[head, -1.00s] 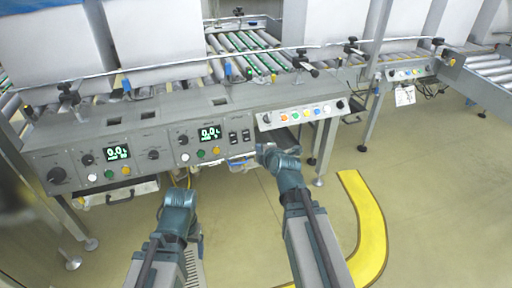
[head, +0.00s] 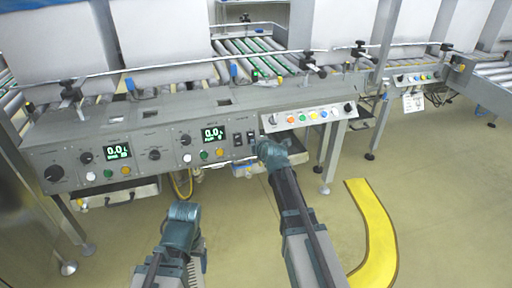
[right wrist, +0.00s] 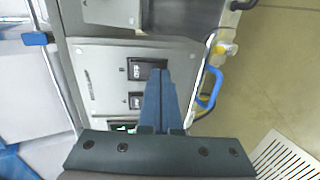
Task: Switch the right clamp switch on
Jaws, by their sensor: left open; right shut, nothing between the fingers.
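Two black rocker switches sit side by side on the grey control panel: the left clamp switch (head: 238,140) and the right clamp switch (head: 251,138). In the right wrist view the panel is turned, with the right clamp switch (right wrist: 147,68) above the left one (right wrist: 137,100). My right gripper (head: 262,148) is shut and empty. Its blue fingertips (right wrist: 157,72) overlap the lower edge of the right switch; I cannot tell whether they touch it. My left gripper (head: 184,212) is open, low in front of the panel, its fingers hard to make out.
A green display (head: 213,134) and coloured buttons lie left of the switches. A lighter button strip (head: 308,115) is to their right. A blue handle (right wrist: 210,88) sticks out below the panel. The floor right of my right arm is free, with a yellow curved marking (head: 372,235).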

